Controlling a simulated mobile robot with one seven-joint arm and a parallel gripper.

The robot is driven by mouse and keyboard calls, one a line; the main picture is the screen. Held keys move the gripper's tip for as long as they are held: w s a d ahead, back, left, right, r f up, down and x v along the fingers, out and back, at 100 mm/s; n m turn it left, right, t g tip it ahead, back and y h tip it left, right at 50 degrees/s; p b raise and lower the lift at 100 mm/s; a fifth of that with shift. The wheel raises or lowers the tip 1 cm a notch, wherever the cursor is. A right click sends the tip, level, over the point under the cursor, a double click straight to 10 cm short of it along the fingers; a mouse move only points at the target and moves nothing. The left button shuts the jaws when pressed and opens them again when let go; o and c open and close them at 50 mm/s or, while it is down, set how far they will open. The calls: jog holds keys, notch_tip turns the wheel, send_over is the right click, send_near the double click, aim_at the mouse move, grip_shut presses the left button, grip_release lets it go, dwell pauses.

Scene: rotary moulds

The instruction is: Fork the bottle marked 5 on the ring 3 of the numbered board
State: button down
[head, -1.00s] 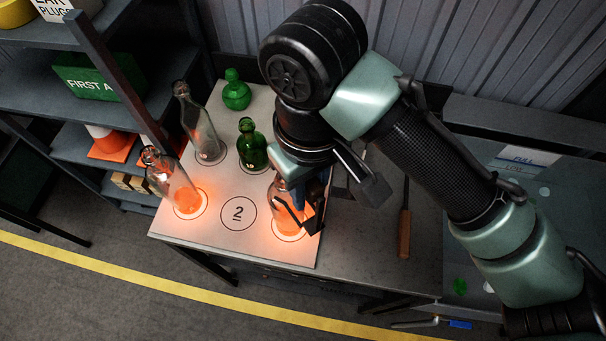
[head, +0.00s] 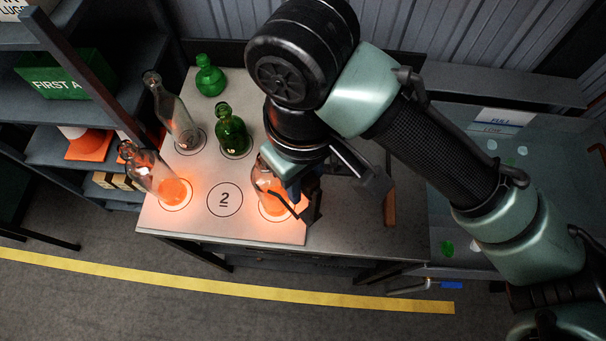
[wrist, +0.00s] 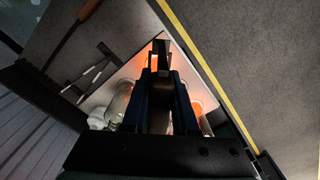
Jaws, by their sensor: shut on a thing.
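The numbered board (head: 235,228) lies on the table, with ring 2 (head: 224,200) empty between two glowing rings. A clear bottle (head: 266,181) with a glowing orange base stands on the front right ring. Another clear bottle (head: 150,172) with an orange base stands on the front left ring. A clear bottle (head: 176,112) and a green bottle (head: 231,131) stand behind. My gripper (head: 296,190) is at the front right bottle, shut on what looks like a dark forked tool (wrist: 160,52), whose prongs reach beside the glass. Bottle marks and the other ring numbers are unreadable.
A round green bottle (head: 209,76) stands at the back of the board. A wooden handle (head: 390,208) lies on the table to the right. Shelves (head: 75,150) stand close on the left. A grey surface with a paper sign (head: 498,120) is on the right.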

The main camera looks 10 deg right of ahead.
jog(key=shift+r+p, duration=3.05)
jog(key=shift+p, duration=0.05)
jog(key=shift+f, duration=0.1)
